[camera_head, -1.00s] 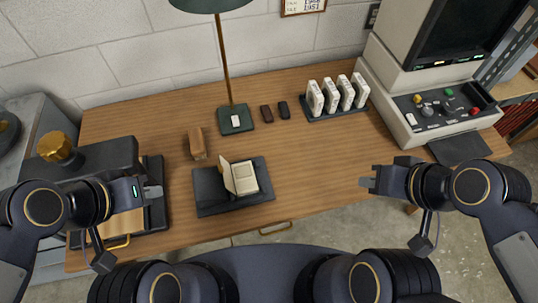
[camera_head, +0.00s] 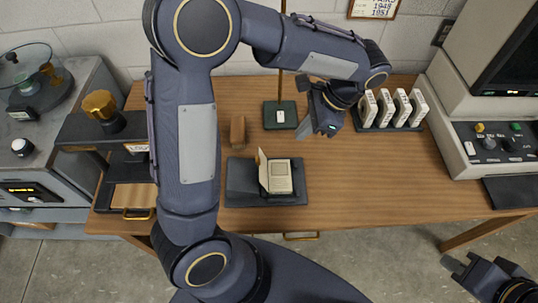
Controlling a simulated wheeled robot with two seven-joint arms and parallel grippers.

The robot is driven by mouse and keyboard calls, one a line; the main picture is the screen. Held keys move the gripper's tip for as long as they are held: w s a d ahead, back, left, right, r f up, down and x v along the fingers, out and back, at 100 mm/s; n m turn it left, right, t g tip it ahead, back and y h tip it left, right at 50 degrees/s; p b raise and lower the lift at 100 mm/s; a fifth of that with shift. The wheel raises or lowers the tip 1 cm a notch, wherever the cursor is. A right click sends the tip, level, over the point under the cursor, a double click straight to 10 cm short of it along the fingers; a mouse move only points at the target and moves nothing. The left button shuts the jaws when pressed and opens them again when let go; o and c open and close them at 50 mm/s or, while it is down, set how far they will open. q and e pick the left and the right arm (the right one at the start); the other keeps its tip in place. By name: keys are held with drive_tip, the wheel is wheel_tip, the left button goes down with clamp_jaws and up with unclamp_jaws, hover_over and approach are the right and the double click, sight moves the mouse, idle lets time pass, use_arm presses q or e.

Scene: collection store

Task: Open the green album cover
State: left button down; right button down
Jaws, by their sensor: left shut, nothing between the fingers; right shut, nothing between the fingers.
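A small book-like album (camera_head: 280,177) lies on a dark flat stand (camera_head: 241,182) near the middle of the table. A cream page face shows, and a thin pale cover (camera_head: 262,168) stands up steeply along its left side. I cannot make out green on it from here. My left gripper (camera_head: 305,130) is shut and empty, above the table behind and to the right of the album, apart from it. My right gripper (camera_head: 458,268) is shut and empty, low at the lower right, beyond the table's front edge.
A lamp base (camera_head: 280,115) and a brown block (camera_head: 238,131) stand behind the album. A rack of white cases (camera_head: 403,107) is close to the right of my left gripper. A control console (camera_head: 490,143) stands at the right. The table (camera_head: 370,180) is clear right of the album.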

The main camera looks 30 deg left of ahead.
sight(259, 159)
use_arm(q)
drive_tip(key=s+a+r+p+x, duration=0.1)
drive_tip(key=a+x, duration=0.1)
drive_tip(key=x, duration=1)
drive_tip(key=shift+s+a+f+p, duration=0.2)
drive_tip(key=shift+s+f+p, duration=0.05)
drive_tip(key=shift+p, duration=0.05)
drive_tip(key=shift+s+a+t+h+b, duration=0.4)
drive_tip(key=shift+s+a+t+h, duration=0.15)
drive_tip(key=shift+a+h, duration=0.3)
drive_tip(key=shift+s+a+f+t+h+b, duration=0.2)
drive_tip(key=shift+s+a+t+h, duration=0.1)
drive_tip(key=shift+a+h, duration=0.2)
drive_tip(key=shift+s+a+f+t+h+b, duration=0.15)
drive_tip(key=shift+s+a+t+h, duration=0.1)
drive_tip(key=shift+a+h, duration=0.2)
drive_tip(key=shift+s+a+f+b, duration=0.35)
drive_tip(key=shift+a+f, duration=0.05)
drive_tip(key=shift+a, duration=0.2)
drive_tip(key=shift+s+a+f+b, duration=0.3)
drive_tip(key=shift+s+a+f, duration=0.1)
drive_tip(key=shift+a, duration=0.2)
